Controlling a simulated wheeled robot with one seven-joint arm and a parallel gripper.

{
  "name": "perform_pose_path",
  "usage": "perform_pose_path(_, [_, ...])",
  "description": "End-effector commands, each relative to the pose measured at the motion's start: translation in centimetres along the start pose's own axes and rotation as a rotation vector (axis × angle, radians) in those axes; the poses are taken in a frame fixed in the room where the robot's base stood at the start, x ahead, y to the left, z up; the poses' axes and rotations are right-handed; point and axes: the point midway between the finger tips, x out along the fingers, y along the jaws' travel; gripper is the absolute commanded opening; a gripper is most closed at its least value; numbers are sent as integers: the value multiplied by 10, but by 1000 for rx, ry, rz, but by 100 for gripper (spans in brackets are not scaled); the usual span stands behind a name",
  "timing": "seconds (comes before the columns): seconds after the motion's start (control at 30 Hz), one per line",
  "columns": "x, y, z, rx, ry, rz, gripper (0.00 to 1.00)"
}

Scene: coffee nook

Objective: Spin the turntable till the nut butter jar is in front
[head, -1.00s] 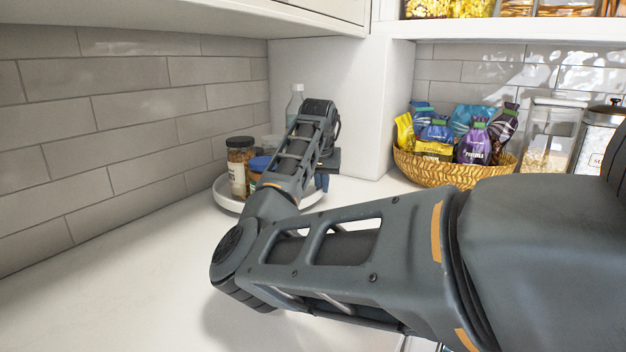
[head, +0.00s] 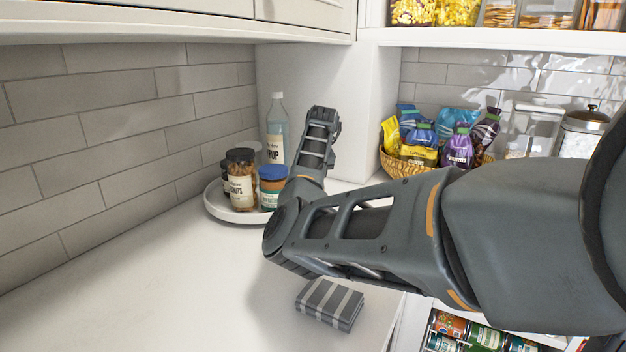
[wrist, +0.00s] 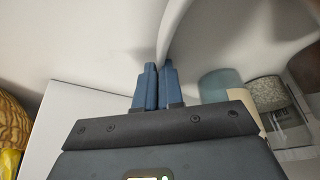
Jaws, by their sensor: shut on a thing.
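The round white turntable (head: 228,211) stands in the back left corner of the counter. A jar with a blue lid (head: 272,188), seemingly the nut butter jar, stands on its near right part, right of a dark-lidded nuts jar (head: 241,182). A syrup bottle (head: 277,128) stands at the back. My arm hides the turntable's right side and my gripper in the head view. In the wrist view my gripper (wrist: 158,72) has its two blue fingers closed on the turntable's thin white rim (wrist: 174,32). Jars stand on the turntable right of the fingers.
A folded striped cloth (head: 330,303) lies near the counter's front edge. A woven basket of snack bags (head: 405,167) and glass canisters (head: 583,132) stand at the back right. An open drawer of cans (head: 478,335) is below. The left counter is clear.

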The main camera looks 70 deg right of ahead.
Motion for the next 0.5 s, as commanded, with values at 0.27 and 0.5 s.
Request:
perform_pose_path(0.27, [3, 1, -7, -49, -2, -21, 0])
perform_pose_path(0.5, [4, 1, -9, -62, -1, -25, 0])
